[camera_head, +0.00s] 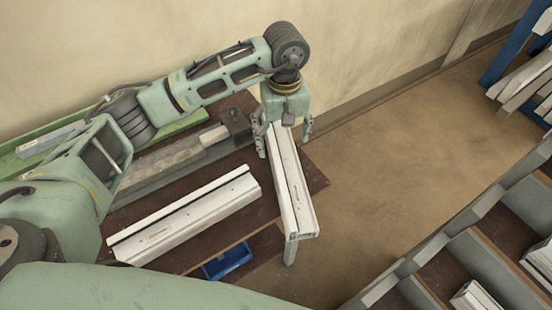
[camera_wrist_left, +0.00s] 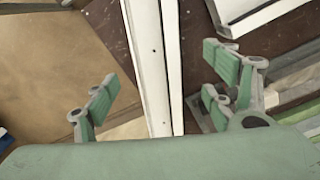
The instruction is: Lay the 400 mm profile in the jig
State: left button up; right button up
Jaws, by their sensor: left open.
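A long white slotted profile (camera_head: 296,195) lies across the right part of the dark bench, its near end reaching past the bench's edge. My left gripper (camera_head: 284,132) is over its far end, fingers apart on either side. In the left wrist view the profile (camera_wrist_left: 152,55) runs between the two open fingers (camera_wrist_left: 168,92), with gaps on both sides. A second white profile (camera_head: 185,218) lies on the bench to the left. I cannot read which is 400 mm. The jig, a grey rail with a dark clamp block (camera_head: 236,127), lies behind, partly hidden by my left arm. My right gripper is not in view.
A blue bin (camera_head: 228,261) sits at the bench's near side. A green strip (camera_head: 185,127) runs along the back by the wall. A rack with compartments (camera_head: 480,262) stands at lower right, and a blue rack (camera_head: 512,50) at upper right. Floor between is clear.

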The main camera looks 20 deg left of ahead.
aim_at(285, 159)
pick_arm(q)
jog(key=shift+s+d+f+p, duration=0.25)
jog(key=shift+d+f, duration=0.05)
jog(key=shift+d, duration=0.15)
jog(key=shift+s+d+f+p, duration=0.2)
jog(key=shift+d+f+p, duration=0.05)
jog(key=shift+d, duration=0.15)
jog(key=f, duration=0.1)
jog(key=f+p, duration=0.1)
jog(key=f, duration=0.1)
jog(key=shift+s+a+f, duration=0.2)
jog(key=shift+s+f, duration=0.05)
jog(key=shift+f, duration=0.05)
jog(key=shift+a+f+p, duration=0.1)
jog(key=shift+f+p, duration=0.2)
jog(key=shift+f, duration=0.1)
jog(key=shift+c, duration=1.1)
jog(key=c, duration=1.1)
jog(key=shift+w, duration=0.1)
jog(key=c, duration=0.6)
jog(key=shift+o, duration=0.2)
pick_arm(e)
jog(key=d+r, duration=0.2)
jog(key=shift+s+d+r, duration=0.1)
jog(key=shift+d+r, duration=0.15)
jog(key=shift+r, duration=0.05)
